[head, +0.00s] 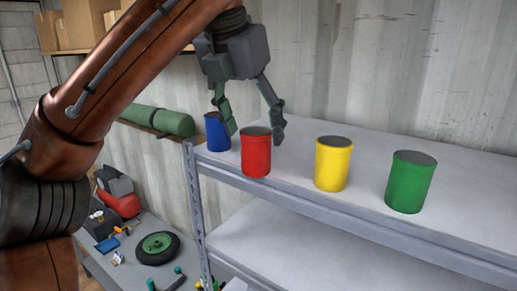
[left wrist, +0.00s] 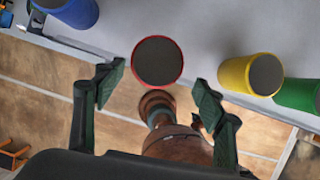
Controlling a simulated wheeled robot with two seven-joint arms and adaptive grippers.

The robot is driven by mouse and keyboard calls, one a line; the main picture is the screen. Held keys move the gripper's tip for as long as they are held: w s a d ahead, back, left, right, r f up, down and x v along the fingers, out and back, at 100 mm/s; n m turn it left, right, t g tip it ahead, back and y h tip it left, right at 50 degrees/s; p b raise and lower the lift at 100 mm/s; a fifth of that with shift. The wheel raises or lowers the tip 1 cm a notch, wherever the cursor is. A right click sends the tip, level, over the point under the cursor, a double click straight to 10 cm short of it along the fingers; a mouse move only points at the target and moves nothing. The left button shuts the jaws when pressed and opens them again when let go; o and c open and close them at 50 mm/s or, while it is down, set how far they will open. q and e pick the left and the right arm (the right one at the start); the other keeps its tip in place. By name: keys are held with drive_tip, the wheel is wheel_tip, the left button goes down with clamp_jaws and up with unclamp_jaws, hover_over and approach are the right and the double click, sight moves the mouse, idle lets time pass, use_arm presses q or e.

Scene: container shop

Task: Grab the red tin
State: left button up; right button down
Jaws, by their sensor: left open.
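The red tin (head: 256,155) stands upright on the top shelf, near its front edge, between a blue tin and a yellow tin. My left gripper (head: 255,132) is open and points down at the red tin from above and slightly behind. In the left wrist view the red tin's dark round top (left wrist: 158,62) lies ahead of and between the two spread fingertips (left wrist: 155,85). No contact between the fingers and the tin can be made out. My right gripper is in neither view.
A blue tin (head: 216,132) stands close on the left of the red one. A yellow tin (head: 332,164) and a green tin (head: 409,182) stand to the right with gaps between. A corrugated wall (head: 400,60) rises behind the shelf (head: 480,215). A wheel (head: 158,247) lies on a lower surface.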

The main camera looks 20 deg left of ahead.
sight(256, 147)
use_arm(q)
drive_tip(key=shift+a+f, duration=0.1)
drive_tip(key=shift+f, duration=0.15)
drive_tip(key=shift+w+f, duration=0.1)
drive_tip(key=shift+f, duration=0.1)
drive_tip(key=x, duration=0.2)
drive_tip(key=w+x, duration=0.1)
drive_tip(key=x, duration=0.1)
drive_tip(key=shift+a, duration=0.1)
drive_tip(key=shift+w+f, duration=0.1)
drive_tip(key=shift+f, duration=0.25)
drive_tip(key=c, duration=1.5)
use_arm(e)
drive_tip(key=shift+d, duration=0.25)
